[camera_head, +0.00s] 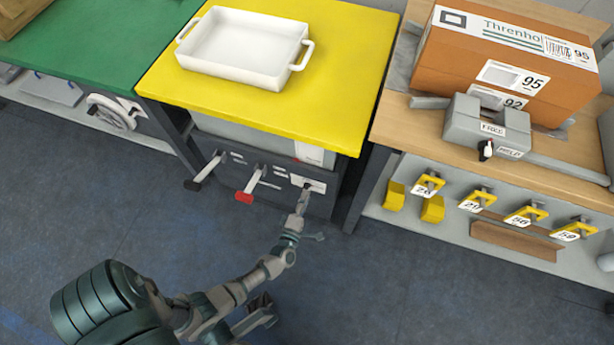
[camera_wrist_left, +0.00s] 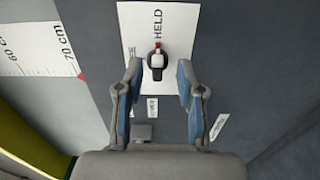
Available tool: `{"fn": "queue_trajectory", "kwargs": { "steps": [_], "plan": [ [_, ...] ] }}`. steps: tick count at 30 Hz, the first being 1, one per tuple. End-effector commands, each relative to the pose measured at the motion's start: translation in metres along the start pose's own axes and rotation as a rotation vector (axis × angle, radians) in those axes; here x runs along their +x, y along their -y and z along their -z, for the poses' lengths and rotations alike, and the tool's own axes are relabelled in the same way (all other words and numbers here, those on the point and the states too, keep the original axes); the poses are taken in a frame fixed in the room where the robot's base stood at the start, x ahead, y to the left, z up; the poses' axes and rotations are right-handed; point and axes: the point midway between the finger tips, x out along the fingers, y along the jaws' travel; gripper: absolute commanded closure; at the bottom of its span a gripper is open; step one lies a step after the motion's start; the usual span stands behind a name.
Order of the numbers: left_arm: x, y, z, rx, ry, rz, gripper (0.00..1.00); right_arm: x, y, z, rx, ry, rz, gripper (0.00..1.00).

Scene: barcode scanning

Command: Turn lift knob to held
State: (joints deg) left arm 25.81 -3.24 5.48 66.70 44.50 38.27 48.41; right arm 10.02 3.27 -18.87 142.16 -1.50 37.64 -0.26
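The lift knob (camera_wrist_left: 156,60) is small and dark with a pale centre and a red mark at its top. It sits on a white label plate (camera_wrist_left: 178,25), and the red mark points up toward the printed word HELD. In the head view the plate (camera_head: 300,181) is on the front panel under the yellow table. My left gripper (camera_wrist_left: 159,78) is open, one finger on each side of the knob and apart from it; in the head view the gripper (camera_head: 303,203) is at the panel.
A black-handled lever (camera_head: 204,172) and a red-handled lever (camera_head: 250,185) stick out left of the plate. The yellow table (camera_head: 340,100) carries a white tray (camera_head: 245,75). A wooden bench (camera_head: 400,130) with an orange box (camera_head: 510,85) stands at right. The floor in front is open.

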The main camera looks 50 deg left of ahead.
Motion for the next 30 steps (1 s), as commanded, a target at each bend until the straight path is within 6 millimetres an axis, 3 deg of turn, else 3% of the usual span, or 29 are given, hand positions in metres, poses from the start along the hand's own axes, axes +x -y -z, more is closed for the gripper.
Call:
{"fn": "queue_trajectory", "kwargs": {
  "steps": [6,13,18,30],
  "plan": [
    [-0.052,0.002,-0.001,0.000,0.002,0.005,0.62,0.000,0.000,0.000,-0.001,0.001,-0.001,1.00],
    [-0.089,0.003,-0.001,0.001,0.003,0.005,0.62,0.000,-0.001,0.000,-0.001,0.002,-0.002,1.00],
    [-0.099,0.002,-0.002,0.001,0.002,0.003,0.62,0.000,-0.001,-0.001,-0.001,0.002,-0.002,1.00],
    [-0.099,0.002,-0.001,0.001,0.002,0.003,0.62,-0.001,-0.002,-0.004,-0.001,0.006,-0.003,1.00]
  ]
}}
